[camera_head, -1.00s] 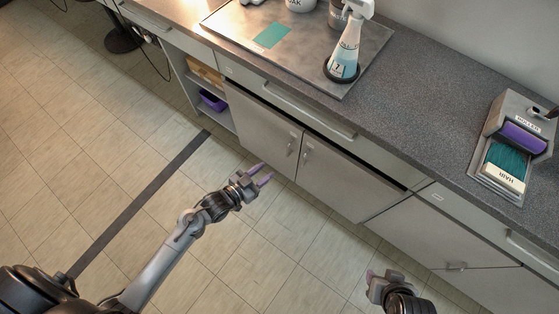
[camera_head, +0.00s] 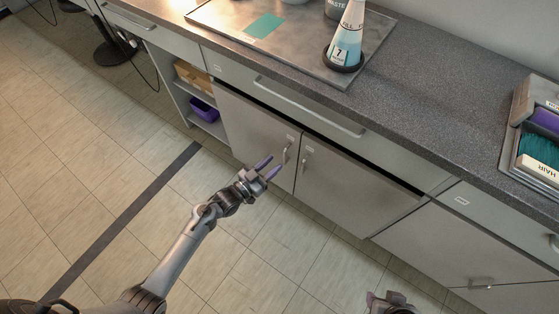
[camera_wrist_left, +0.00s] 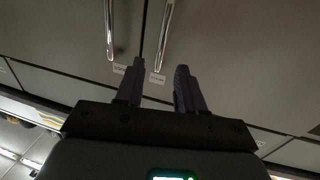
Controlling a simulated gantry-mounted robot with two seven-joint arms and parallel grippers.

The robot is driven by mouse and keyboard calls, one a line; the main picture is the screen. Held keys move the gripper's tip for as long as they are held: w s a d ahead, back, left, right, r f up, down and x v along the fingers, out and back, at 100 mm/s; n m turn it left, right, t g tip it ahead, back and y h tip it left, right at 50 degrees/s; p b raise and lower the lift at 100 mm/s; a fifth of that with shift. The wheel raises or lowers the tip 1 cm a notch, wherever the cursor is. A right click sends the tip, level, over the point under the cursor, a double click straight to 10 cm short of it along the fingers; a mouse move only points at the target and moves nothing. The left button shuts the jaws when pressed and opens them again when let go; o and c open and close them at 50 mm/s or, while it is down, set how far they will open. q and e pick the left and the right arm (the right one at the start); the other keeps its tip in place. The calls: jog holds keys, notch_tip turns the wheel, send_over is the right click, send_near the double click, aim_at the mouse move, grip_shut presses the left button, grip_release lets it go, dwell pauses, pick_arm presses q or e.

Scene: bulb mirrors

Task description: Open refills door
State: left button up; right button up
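Two grey cabinet doors sit side by side under the counter, a left door (camera_head: 250,125) and a right door (camera_head: 345,190), both closed. The left door's handle (camera_head: 286,152) and the right door's handle (camera_head: 305,160) stand near the seam; both handles also show in the left wrist view. Small labels sit by the handles, too small to read, so I cannot tell which door is refills. My left gripper (camera_head: 269,167) is open and empty, just in front of the left door near its handle. My right gripper (camera_head: 388,301) is partly cut off at the bottom edge.
A drawer with a long handle (camera_head: 310,108) runs above the doors. An open shelf with a purple bin (camera_head: 203,110) is to the left. The counter holds a tray with a bottle (camera_head: 347,40). The tiled floor (camera_head: 285,245) before the doors is clear.

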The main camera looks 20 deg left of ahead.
pick_arm(q)
jog(key=b+x, duration=0.1)
jog(key=x, duration=0.3)
grip_shut()
dwell(0.4)
